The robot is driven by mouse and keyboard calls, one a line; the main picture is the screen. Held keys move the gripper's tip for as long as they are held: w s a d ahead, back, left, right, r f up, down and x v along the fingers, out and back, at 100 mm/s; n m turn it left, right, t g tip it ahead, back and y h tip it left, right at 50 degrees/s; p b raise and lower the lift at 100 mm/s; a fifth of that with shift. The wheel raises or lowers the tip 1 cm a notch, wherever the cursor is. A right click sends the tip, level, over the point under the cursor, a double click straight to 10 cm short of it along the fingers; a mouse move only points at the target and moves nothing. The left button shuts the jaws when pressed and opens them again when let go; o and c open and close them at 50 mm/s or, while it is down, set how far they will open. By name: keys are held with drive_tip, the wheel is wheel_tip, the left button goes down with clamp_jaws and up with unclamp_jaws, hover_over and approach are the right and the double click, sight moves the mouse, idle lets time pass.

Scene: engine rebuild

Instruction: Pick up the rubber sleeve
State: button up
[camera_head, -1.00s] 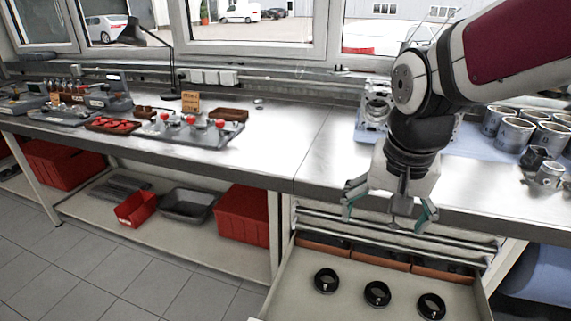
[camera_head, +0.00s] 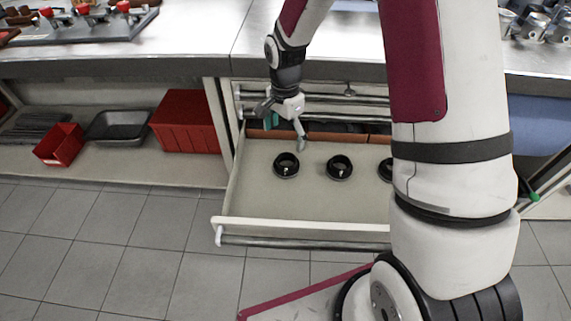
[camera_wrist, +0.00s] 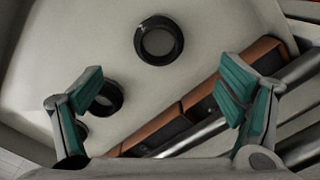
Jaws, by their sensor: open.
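Three black ring-shaped pieces, which look like rubber sleeves, lie apart on the pale floor of an open drawer (camera_head: 300,226). In the head view they are a left ring (camera_head: 286,165), a middle ring (camera_head: 339,167) and a right ring (camera_head: 386,170) partly hidden by my arm. The wrist view shows one ring (camera_wrist: 159,61) ahead, centred between the fingers, and another ring (camera_wrist: 118,99) beside the left finger; a third is mostly hidden behind that finger. My gripper (camera_head: 285,130) is open and empty, above the back left of the drawer, near the left ring.
Orange-brown dividers (camera_head: 325,137) edge dark compartments at the drawer's back, close to my gripper. The workbench (camera_head: 180,62) overhangs behind. A red bin (camera_head: 183,122) and a black tray (camera_head: 116,126) stand on the shelf to the left. The drawer floor in front of the rings is clear.

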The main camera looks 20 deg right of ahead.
wheel_tip(320, 180, down, 12)
drive_tip(key=shift+d+r+b, duration=0.1)
drive_tip(key=shift+d+b, duration=0.05)
drive_tip(key=shift+b, duration=1.1)
drive_tip(key=c, duration=1.3)
